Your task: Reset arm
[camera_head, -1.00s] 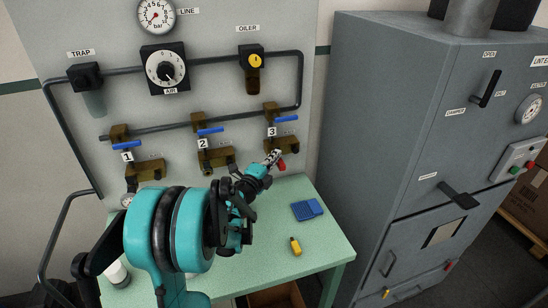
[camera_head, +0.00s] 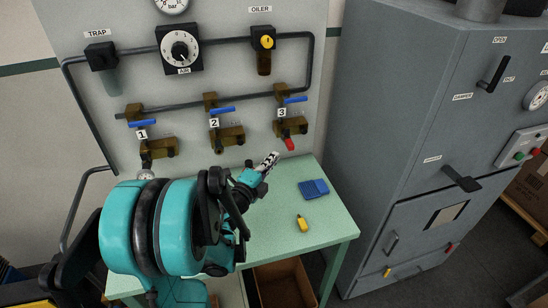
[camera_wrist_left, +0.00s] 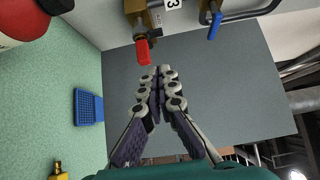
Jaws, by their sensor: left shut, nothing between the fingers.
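My left arm comes in from the lower left in the head view. Its gripper (camera_head: 270,161) is over the back of the green table (camera_head: 330,222), below valve 3 (camera_head: 291,127). The fingers are together and hold nothing; in the left wrist view the gripper (camera_wrist_left: 160,75) also shows its tips together. The red tip (camera_wrist_left: 143,52) under valve 3 is just ahead of the fingertips in the wrist view, with a gap between. My right gripper is not in view.
A blue tray (camera_head: 314,189) and a yellow bottle (camera_head: 302,223) sit on the table's right part. The panel with pipes and blue-handled valves stands behind. A grey cabinet (camera_head: 400,130) stands at the right. A cardboard box (camera_head: 283,284) is below the table.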

